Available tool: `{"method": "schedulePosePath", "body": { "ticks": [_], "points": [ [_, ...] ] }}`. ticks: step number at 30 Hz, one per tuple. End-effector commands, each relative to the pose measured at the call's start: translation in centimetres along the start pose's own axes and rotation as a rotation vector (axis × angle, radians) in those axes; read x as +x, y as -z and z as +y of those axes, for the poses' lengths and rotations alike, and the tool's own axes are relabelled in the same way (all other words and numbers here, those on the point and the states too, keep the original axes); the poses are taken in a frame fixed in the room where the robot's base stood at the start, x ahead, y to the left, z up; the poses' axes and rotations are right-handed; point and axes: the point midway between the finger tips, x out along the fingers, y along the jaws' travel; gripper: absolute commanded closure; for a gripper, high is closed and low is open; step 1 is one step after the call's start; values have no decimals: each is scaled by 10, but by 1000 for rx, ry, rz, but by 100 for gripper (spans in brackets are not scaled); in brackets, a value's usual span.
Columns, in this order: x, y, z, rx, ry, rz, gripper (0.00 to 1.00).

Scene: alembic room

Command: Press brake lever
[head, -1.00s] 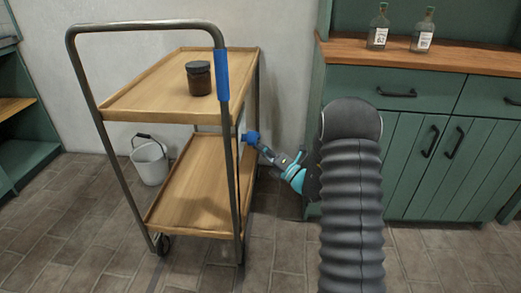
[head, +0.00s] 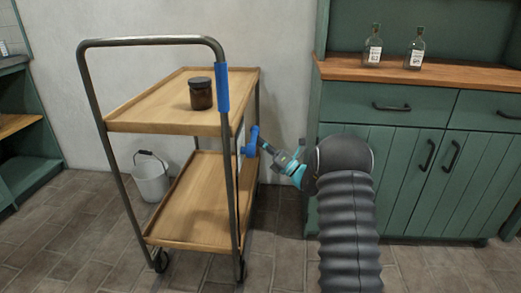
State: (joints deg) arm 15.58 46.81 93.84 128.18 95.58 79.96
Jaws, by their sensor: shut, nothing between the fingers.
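A wheeled trolley with a grey tube frame and two wooden shelves (head: 190,197) stands left of centre. My dark arm hides part of the cabinet behind.
A blue sleeve (head: 222,89) wraps the trolley's handle upright. A brown jar (head: 201,94) stands on the top shelf, and a white bucket (head: 152,178) behind the trolley. A green cabinet (head: 420,185) with two bottles on top bounds the right. Front floor is open at the left.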

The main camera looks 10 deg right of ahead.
Motion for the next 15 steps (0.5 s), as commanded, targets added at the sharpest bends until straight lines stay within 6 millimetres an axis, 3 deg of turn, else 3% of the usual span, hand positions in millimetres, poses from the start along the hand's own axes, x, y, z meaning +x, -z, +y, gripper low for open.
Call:
{"method": "schedulePosePath", "body": {
  "ticks": [15],
  "points": [
    [14,-18,18,1,1,0,100]
  ]
}}
